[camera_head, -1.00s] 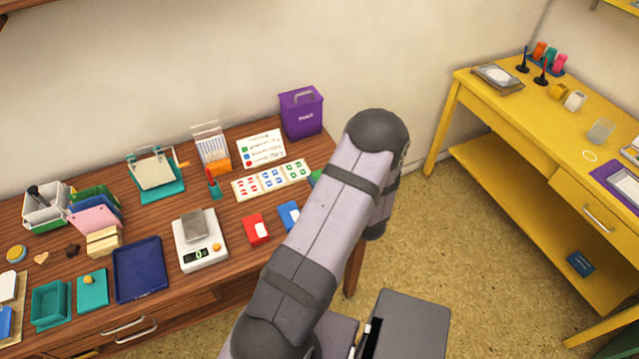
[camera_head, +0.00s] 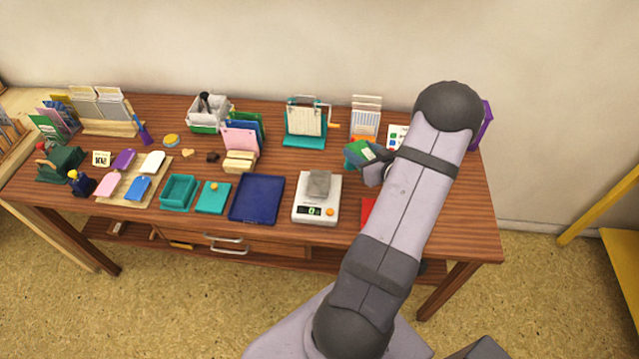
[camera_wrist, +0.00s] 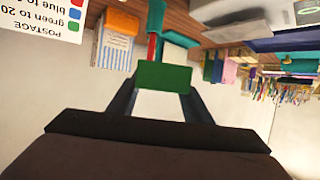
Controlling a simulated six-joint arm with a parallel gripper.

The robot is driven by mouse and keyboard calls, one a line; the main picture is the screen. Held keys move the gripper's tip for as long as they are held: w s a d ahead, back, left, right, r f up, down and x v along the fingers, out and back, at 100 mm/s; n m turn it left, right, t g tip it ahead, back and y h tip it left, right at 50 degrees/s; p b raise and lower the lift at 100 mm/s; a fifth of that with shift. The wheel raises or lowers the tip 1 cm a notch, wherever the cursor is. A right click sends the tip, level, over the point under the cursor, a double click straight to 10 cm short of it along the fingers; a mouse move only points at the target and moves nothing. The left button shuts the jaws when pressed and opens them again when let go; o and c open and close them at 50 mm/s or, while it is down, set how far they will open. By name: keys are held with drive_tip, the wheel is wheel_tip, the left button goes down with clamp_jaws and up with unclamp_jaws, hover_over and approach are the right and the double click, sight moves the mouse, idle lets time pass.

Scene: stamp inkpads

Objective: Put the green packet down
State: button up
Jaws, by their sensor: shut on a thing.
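The green packet (camera_wrist: 164,77), with a white label part, is between the two dark fingers of my gripper (camera_wrist: 162,92) in the wrist view. In the head view the packet (camera_head: 368,152) shows at the end of my arm, above the right part of the brown table (camera_head: 345,233). It looks tilted and held clear of the table. My gripper (camera_head: 374,168) is shut on it, partly hidden by my own arm. A red packet (camera_head: 368,207) lies on the table, mostly behind my arm.
A white scale (camera_head: 315,212) with a grey block on its pan stands left of the red packet. Left of it are a dark blue tray (camera_head: 257,198) and a teal pad (camera_head: 212,200). A teal-based stand (camera_head: 304,141) and an upright card holder (camera_head: 366,118) stand behind.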

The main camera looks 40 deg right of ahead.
drive_tip(key=w+a+r+n+y+b, duration=0.1)
drive_tip(key=w+a+r+y, duration=0.15)
drive_tip(key=w+a, duration=0.75)
drive_tip(key=w+a+r+n+y+b, duration=0.15)
drive_tip(key=w+a+r, duration=0.4)
drive_tip(key=a, duration=0.95)
drive_tip(key=m+g+h, duration=0.4)
drive_tip(key=m+h, duration=0.6)
drive_tip(key=h, duration=0.1)
hover_over(319, 181)
wheel_tip(319, 181, down, 5)
drive_tip(key=shift+n, duration=0.35)
drive_tip(key=shift+f+p, duration=0.55)
drive_tip(key=shift+f, duration=4.6)
drive_tip(key=shift+f, duration=0.1)
